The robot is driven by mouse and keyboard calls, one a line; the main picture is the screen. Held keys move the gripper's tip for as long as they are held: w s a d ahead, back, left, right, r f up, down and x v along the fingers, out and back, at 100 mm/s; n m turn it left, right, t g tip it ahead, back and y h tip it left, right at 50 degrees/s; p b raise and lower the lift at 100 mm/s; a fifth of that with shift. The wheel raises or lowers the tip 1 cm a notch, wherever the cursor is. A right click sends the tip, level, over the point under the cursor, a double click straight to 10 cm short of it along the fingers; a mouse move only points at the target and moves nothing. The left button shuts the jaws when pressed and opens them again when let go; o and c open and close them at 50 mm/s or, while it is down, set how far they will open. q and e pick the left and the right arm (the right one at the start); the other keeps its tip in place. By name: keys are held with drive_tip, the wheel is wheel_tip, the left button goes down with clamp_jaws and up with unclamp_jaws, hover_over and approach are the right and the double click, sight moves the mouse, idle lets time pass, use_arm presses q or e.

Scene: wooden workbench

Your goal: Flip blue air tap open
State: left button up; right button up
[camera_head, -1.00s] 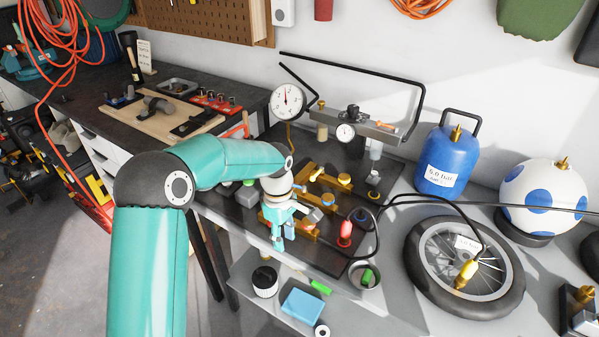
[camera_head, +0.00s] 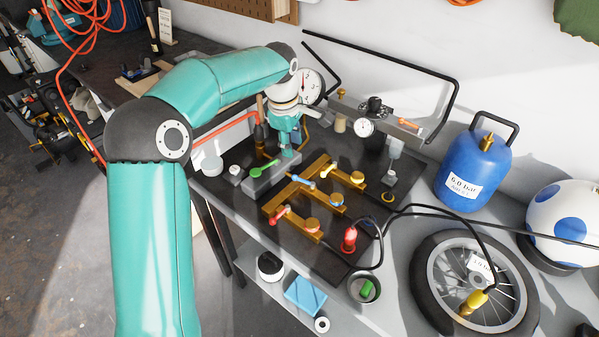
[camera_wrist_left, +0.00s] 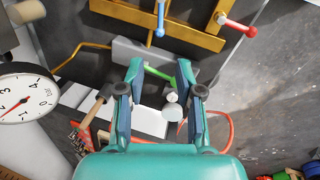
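The blue air tap (camera_head: 301,183) is a small blue lever on the brass manifold (camera_head: 318,163), between a yellow tap (camera_head: 328,171) and a red tap (camera_head: 280,215). It also shows at the top of the left wrist view (camera_wrist_left: 160,20), beyond my fingertips. My left gripper (camera_head: 290,152) is above the grey block with the green lever (camera_head: 264,168), behind and left of the blue tap and apart from it. In the left wrist view my left gripper (camera_wrist_left: 160,68) is open, with the green lever (camera_wrist_left: 160,74) seen between its fingers. Contact with the block cannot be told. My right gripper is not in view.
A dial gauge (camera_head: 309,87) stands close behind my left gripper. A black pipe frame (camera_head: 385,58) and a metal rail with a small gauge (camera_head: 363,127) are at the back. A red hose connector (camera_head: 349,239) stands at the right. The blue tank (camera_head: 474,172) is farther right.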

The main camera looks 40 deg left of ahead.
sight(298, 179)
use_arm(q)
drive_tip(key=w+f, duration=0.1)
drive_tip(key=f, duration=0.3)
drive_tip(key=f+p, duration=0.1)
drive_tip(key=f, duration=0.4)
drive_tip(key=w+f+p, duration=0.1)
drive_tip(key=f, duration=0.3)
drive_tip(key=shift+w+a+f, duration=0.15)
drive_tip(key=shift+w+f, duration=0.05)
drive_tip(key=shift+w, duration=0.15)
clamp_jaws()
